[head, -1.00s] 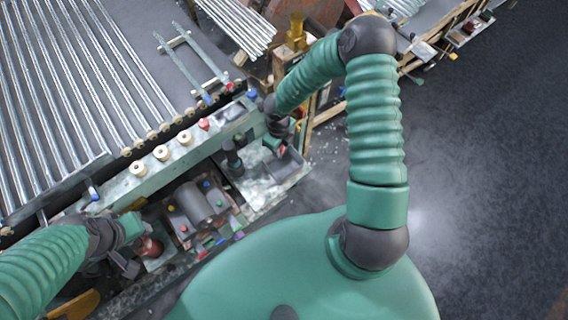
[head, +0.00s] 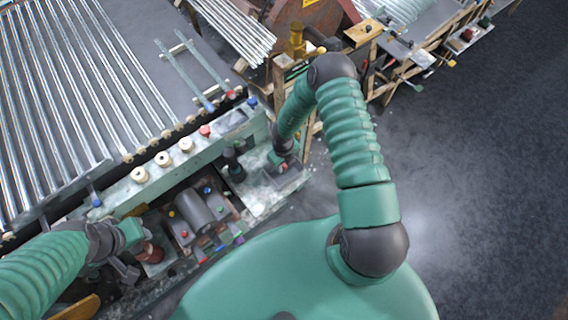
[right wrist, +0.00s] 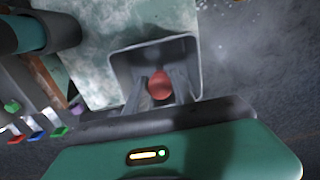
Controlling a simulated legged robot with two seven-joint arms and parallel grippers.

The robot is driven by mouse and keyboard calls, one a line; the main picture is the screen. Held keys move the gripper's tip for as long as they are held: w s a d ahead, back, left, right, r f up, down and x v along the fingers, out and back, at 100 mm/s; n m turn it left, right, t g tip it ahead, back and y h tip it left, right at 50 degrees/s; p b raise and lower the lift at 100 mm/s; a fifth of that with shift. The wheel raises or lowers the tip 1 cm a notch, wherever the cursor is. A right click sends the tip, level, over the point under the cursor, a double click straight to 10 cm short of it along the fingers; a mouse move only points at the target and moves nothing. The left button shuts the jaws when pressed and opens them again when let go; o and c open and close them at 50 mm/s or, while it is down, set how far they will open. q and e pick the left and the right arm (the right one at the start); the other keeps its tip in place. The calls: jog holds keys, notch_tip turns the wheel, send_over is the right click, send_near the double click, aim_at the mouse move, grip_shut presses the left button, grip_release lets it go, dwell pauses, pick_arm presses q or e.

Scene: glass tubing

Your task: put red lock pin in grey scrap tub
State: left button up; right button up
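The red lock pin (right wrist: 160,85) shows as a round red end between the two fingers of my right gripper (right wrist: 160,90) in the right wrist view. The fingers appear to touch it from both sides. The grey scrap tub (right wrist: 122,66) lies directly behind the pin and fingertips, so the pin is over or inside its opening; its exact height cannot be told. In the head view the tub (head: 294,180) is at the bench's right end, with my right gripper (head: 283,166) over it. My left gripper (head: 132,268) is at lower left, beside a dark red cylinder; its fingers are unclear.
A dark upright cylinder (head: 234,168) stands left of the tub. A grey motor-like unit (head: 197,210) with several coloured knobs sits on the bench. A pale rail with cream rollers (head: 163,159) runs behind it. Open floor (head: 460,190) lies to the right.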

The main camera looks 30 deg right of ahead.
jog(key=o, duration=0.4)
